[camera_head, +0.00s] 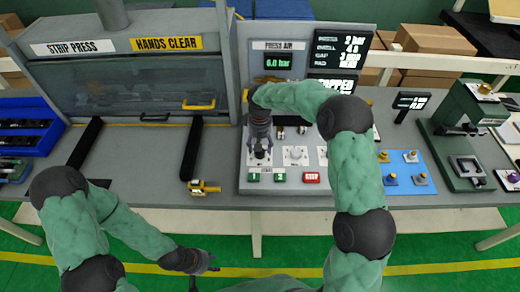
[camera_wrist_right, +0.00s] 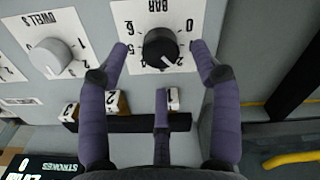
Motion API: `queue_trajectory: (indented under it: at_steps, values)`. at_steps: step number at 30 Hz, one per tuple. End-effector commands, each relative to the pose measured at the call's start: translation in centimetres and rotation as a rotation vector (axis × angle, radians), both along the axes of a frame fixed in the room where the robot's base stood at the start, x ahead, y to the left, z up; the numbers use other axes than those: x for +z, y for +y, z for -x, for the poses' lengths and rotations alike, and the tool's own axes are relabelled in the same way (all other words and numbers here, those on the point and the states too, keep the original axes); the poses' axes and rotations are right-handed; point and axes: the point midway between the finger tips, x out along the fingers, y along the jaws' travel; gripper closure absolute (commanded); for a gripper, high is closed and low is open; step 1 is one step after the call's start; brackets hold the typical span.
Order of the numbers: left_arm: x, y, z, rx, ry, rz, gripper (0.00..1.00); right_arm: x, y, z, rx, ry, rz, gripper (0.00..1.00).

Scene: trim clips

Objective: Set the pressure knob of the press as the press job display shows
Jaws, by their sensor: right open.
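The black pressure knob (camera_wrist_right: 160,47) sits on a white dial plate marked BAR in the right wrist view; I cannot make out its pointer surely. My right gripper (camera_wrist_right: 163,60) is open, its purple fingers on either side of the knob and a third finger below it. In the head view my right gripper (camera_head: 260,142) is above that knob, mostly covering it. The press job display (camera_head: 342,48) shows several green-white lines; the top one seems to read 2 or 3 bar. The PRESS AIR readout (camera_head: 278,62) shows 0.0 bar. My left gripper (camera_head: 204,268) is open and empty at the front.
A grey DWELL knob (camera_wrist_right: 48,57) stands beside the pressure knob. Green buttons (camera_head: 279,177) and a red one (camera_head: 311,177) lie along the panel front. The strip press (camera_head: 130,85) is left, a blue plate (camera_head: 405,172) with pegs right. A yellow object (camera_head: 203,188) lies near the panel.

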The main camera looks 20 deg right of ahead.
Motion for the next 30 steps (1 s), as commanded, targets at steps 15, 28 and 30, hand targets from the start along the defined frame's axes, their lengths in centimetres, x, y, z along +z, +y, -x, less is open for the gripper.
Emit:
queue_trajectory:
  at_steps: [15, 28, 30]
  values:
    - [0.0, 0.0, 0.0, 0.0, 0.0, 0.0, 0.6, 7.9, 0.0, 0.0, 0.001, 0.001, 0.0, 0.36]
    - [0.0, 0.0, 0.0, 0.0, 0.0, 0.0, 0.6, 8.3, 0.0, 0.0, 0.0, 0.001, 0.0, 0.36]
    - [0.0, 0.0, 0.0, 0.0, 0.0, 0.0, 0.6, 8.3, 0.0, 0.0, 0.0, 0.001, 0.0, 0.36]
